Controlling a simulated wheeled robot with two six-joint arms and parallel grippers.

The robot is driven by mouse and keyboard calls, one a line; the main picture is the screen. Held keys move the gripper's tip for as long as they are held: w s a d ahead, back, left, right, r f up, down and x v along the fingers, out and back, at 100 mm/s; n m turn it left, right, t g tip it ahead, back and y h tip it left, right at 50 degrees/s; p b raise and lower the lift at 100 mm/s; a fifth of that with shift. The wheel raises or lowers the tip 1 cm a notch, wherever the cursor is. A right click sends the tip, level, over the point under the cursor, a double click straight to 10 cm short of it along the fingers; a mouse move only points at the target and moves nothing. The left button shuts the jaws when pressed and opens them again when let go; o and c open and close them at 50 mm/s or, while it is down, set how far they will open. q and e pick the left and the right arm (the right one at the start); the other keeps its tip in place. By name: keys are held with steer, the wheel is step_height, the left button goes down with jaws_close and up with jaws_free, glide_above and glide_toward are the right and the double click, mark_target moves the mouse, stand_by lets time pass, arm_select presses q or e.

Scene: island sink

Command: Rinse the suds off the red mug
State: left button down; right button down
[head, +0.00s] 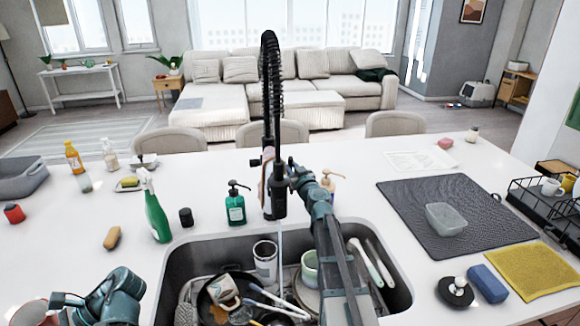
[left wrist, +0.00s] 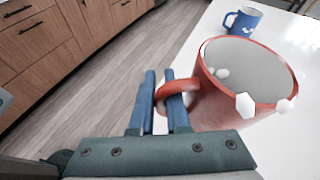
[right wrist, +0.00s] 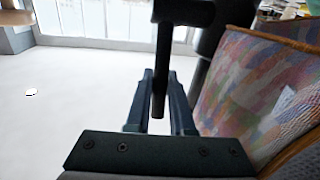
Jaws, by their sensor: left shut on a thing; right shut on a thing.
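The red mug (head: 30,313) is at the bottom left of the head view, partly cut off. In the left wrist view the mug (left wrist: 235,105) has white suds (left wrist: 245,106) on its rim and inside. My left gripper (head: 62,305) is shut on its handle, away from the sink. My right gripper (head: 290,180) is shut on a black rod (right wrist: 160,75) of the faucet, apparently its lever. The tall black faucet (head: 271,100) stands behind the sink (head: 180,262). A thin pale water stream (head: 280,240) falls from its spout into the sink.
The sink holds a pan, a mug, cups and utensils. A green spray bottle (head: 156,210), a green soap dispenser (head: 235,205) and a sponge (head: 112,238) stand around its left and back. A blue mug (left wrist: 243,20) is behind the red one. A dark mat (head: 400,205) lies right.

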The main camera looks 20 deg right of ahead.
steer(key=shift+w+r+g+p, duration=0.2)
steer(key=shift+r+g+p, duration=0.1)
steer(key=shift+p, duration=0.55)
steer(key=shift+w+d+f+g+p, duration=0.15)
steer(key=shift+w+g+p, duration=0.1)
steer(key=shift+g+p, duration=0.25)
steer(key=c, duration=0.8)
jaws_free()
steer(key=shift+s, duration=0.1)
steer(key=s, duration=0.4)
steer(key=s+r+p, duration=0.1)
steer(key=s, duration=0.6)
steer(key=shift+s+a+r, duration=0.15)
steer(key=shift+s+a, duration=0.2)
steer(key=shift+a, duration=0.05)
